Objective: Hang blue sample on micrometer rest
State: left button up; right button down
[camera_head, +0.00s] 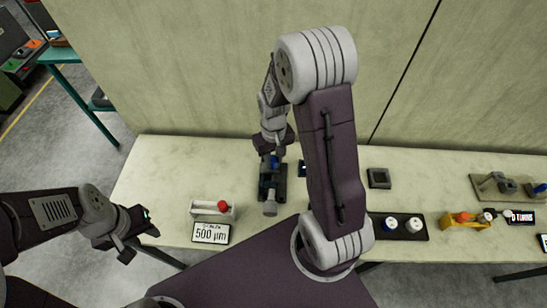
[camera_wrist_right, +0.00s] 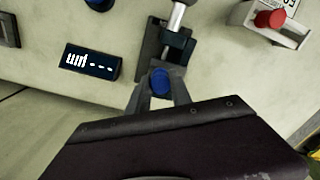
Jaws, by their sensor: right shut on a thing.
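The blue sample (camera_wrist_right: 160,82) is a small round blue piece between the fingertips of my right gripper (camera_wrist_right: 160,92), which is shut on it. In the head view, my right gripper (camera_head: 272,153) is over the micrometer rest (camera_head: 283,190), a dark device with a grey barrel, on the bench. In the right wrist view, the micrometer rest (camera_wrist_right: 152,45) is just beyond the fingertips. I cannot tell whether the sample touches it. My left gripper (camera_head: 140,228) is off the bench's left front edge, with nothing seen in it; its jaw opening is unclear.
A white stand with a red piece (camera_head: 223,206) and a "500 µm" sign (camera_head: 211,233) are left of the rest. A small display (camera_wrist_right: 91,61) stands beside it. A dark tray (camera_head: 385,237) and yellow holder (camera_head: 460,221) are right. The wall closes the bench's back.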

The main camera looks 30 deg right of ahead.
jog(key=shift+f+b, duration=0.45)
jog(key=shift+f, duration=0.3)
jog(key=c, duration=1.1)
grip_release()
jog(key=shift+r, duration=0.1)
notch_tip(320, 180, up, 9)
jog(key=shift+r, duration=0.1)
